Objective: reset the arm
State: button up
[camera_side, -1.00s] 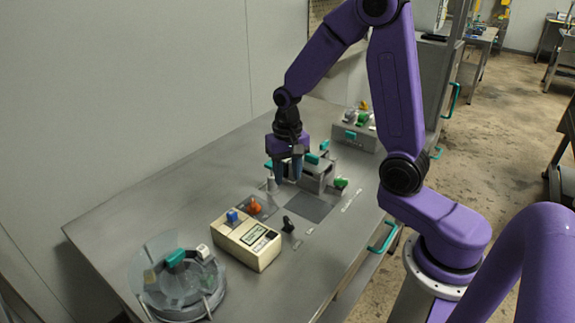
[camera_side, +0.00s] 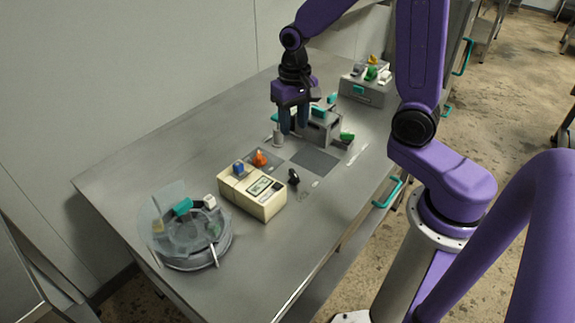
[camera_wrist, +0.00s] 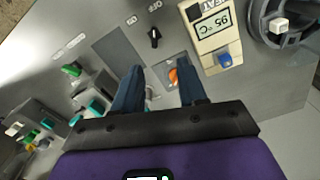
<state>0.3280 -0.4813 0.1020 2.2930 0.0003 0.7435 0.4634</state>
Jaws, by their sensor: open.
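My gripper (camera_side: 293,120) hangs pointing down over the steel table (camera_side: 130,178), beside the grey fixture with teal parts (camera_side: 322,127). In the wrist view my gripper (camera_wrist: 160,84) spans the area near an orange knob (camera_wrist: 173,76). In the side view the orange knob (camera_side: 260,158) sits on a grey plate just left of and below the fingers. I cannot tell whether the fingers touch the grey fixture.
A cream box with a display (camera_side: 262,191) and blue button stands in front. A round clear-lidded vessel (camera_side: 190,237) stands at front left. A black switch (camera_side: 293,177) stands right of the box. A grey box with colored knobs (camera_side: 365,82) is at the back. The left table area is bare.

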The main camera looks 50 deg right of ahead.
jog(key=s+a+r+n, duration=0.2)
jog(key=s+n, duration=0.6)
jog(key=s, duration=0.3)
jog(key=s+a+r+n, duration=0.2)
jog(key=s+a+n, duration=0.1)
jog(key=s+n, duration=0.5)
jog(key=s, duration=0.3)
jog(key=shift+a, duration=0.35)
